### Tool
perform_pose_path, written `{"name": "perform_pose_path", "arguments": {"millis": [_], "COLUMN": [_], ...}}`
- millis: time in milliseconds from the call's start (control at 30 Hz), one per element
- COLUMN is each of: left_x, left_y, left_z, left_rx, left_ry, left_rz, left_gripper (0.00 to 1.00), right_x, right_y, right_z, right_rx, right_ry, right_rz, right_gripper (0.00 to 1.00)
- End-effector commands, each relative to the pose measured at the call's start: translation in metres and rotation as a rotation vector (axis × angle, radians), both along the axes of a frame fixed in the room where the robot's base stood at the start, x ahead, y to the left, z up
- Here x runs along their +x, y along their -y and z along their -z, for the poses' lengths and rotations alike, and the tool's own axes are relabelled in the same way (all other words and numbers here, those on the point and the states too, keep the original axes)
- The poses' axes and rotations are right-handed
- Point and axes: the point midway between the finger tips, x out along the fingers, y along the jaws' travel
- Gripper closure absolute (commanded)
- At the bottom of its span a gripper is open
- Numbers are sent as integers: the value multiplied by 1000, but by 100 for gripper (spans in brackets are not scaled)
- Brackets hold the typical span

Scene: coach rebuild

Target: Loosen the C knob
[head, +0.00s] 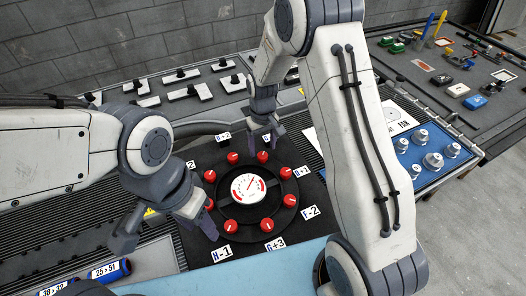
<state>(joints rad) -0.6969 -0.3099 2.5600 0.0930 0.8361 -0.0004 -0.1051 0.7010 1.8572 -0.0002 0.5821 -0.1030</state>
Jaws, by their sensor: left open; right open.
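Several red knobs ring a white dial (249,187) on a round black plate. No label clearly reads C. By the letter order of the readable labels, the C knob seems to be the upper-left red knob (233,158), beside a label (223,136) whose letter is too small to read. My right gripper (264,132) is open and points down at the far edge of the ring, right of that knob and apart from it. It partly covers a label there. My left gripper (167,232) is open at the ring's lower left and hides a label's place. Both grippers look empty.
A blue panel with silver knobs (433,162) lies at right. Grey switch blocks (187,91) stand behind the ring. Tools and coloured blocks fill the far-right bench (430,95). Blue cylinders (109,270) lie at front left. My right arm crosses the middle right.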

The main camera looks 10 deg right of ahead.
Motion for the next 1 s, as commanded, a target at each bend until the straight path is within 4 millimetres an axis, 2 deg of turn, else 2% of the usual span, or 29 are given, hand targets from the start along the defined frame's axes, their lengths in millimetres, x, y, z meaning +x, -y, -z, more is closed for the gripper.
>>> {"name": "perform_pose_path", "arguments": {"millis": [200, 400, 567, 1000], "left_x": [0, 0, 0, 0], "left_y": [0, 0, 0, 0], "left_z": [7, 10, 10, 10], "left_rx": [0, 0, 0, 0], "left_ry": [0, 0, 0, 0], "left_rz": [0, 0, 0, 0], "left_gripper": [50, 50, 50, 50], "right_x": [1, 1, 0, -1], "right_y": [0, 0, 0, -1], "right_z": [-44, -70, -76, -77], "right_rx": [0, 1, 0, 0], "right_ry": [6, 4, 1, 1], "right_rz": [-1, -1, -1, -3], "right_gripper": [27, 27, 27, 27]}}
